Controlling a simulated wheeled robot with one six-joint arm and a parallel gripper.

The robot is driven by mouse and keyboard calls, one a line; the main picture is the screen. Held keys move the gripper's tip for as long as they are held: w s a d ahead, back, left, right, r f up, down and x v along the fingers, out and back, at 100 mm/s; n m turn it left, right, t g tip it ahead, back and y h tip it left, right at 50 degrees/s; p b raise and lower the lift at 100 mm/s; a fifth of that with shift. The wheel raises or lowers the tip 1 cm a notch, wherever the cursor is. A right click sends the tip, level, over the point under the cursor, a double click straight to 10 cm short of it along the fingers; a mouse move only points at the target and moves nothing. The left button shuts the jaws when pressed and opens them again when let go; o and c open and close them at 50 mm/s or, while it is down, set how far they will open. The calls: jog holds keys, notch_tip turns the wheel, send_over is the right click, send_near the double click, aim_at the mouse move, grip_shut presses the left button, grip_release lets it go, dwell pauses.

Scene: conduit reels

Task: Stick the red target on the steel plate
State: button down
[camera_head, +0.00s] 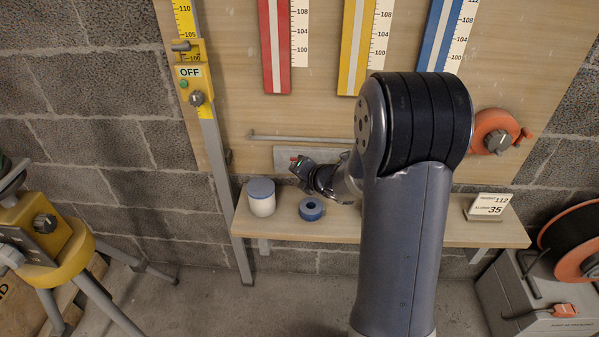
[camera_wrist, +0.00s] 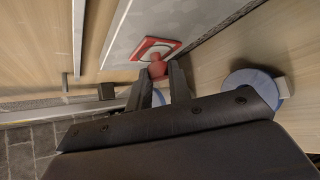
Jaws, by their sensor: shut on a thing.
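The red target (camera_wrist: 157,69) has a square red-and-white face and a round red knob. My gripper (camera_wrist: 161,80) is shut on the knob. In the wrist view the target's face is against or very close to the grey steel plate (camera_wrist: 205,25); I cannot tell whether they touch. In the head view the steel plate (camera_head: 285,153) is on the wooden board above the shelf, partly hidden by my arm.
On the wooden shelf (camera_head: 400,230) below stand a white jar with a blue-grey lid (camera_head: 261,198) and a blue tape roll (camera_head: 311,209). A number sign (camera_head: 488,206) stands at the right. A thin grey rail (camera_head: 300,138) runs above the plate. An orange reel (camera_head: 497,131) hangs right.

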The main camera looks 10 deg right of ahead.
jog(key=c, duration=0.7)
grip_release()
jog(key=shift+c, duration=0.2)
jog(key=s+a+b, duration=0.2)
jog(key=s+b, duration=0.1)
jog(key=s, duration=0.5)
jog(key=shift+s+a, duration=0.3)
jog(key=shift+a, duration=0.1)
dwell(0.4)
jog(key=w+d+p, duration=0.2)
jog(key=w, duration=0.4)
jog(key=shift+w, duration=0.25)
dwell(0.5)
